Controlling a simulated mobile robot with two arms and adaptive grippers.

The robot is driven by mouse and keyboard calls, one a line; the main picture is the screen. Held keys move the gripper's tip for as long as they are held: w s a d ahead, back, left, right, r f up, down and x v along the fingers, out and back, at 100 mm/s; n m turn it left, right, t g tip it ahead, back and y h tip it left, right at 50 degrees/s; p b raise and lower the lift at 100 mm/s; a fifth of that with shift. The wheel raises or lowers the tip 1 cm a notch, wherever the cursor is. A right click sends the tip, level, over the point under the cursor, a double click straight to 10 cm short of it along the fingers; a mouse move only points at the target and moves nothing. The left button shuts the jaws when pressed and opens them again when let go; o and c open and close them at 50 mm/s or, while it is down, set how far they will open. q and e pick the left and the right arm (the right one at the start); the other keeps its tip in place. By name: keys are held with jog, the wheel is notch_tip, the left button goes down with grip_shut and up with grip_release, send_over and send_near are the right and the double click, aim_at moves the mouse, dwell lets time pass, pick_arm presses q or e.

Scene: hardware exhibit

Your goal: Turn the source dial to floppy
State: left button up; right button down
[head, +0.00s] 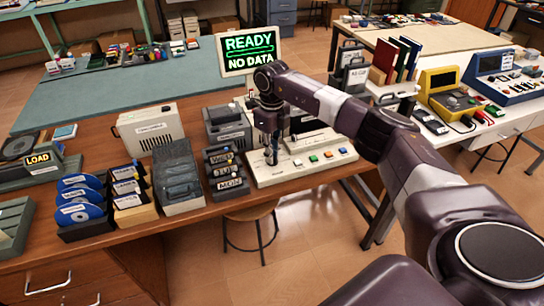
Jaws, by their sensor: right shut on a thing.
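The beige console (300,167) sits at the front edge of the wooden desk, with several coloured buttons along its right half. My right gripper (271,157) points down onto the console's left part. Its fingers are shut on what appears to be the source dial, which they mostly hide. I cannot read the dial's pointer or its markings, so its setting cannot be told. My left gripper is not in view.
Left of the console stand a dark rack of labelled cartridges (226,172), a grey case (178,178), blue discs in holders (80,203), a beige drive box (150,128) and a "LOAD" sign (39,158). A stool (250,215) stands below the desk. Yellow and blue devices sit at right.

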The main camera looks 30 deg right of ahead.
jog(key=n+b, duration=0.1)
jog(key=n, duration=0.4)
jog(key=shift+r+n+b, duration=0.1)
jog(key=shift+n+b, duration=0.2)
jog(key=shift+w, duration=0.1)
dwell(0.3)
jog(key=c, duration=2)
grip_release()
notch_tip(320, 180, up, 12)
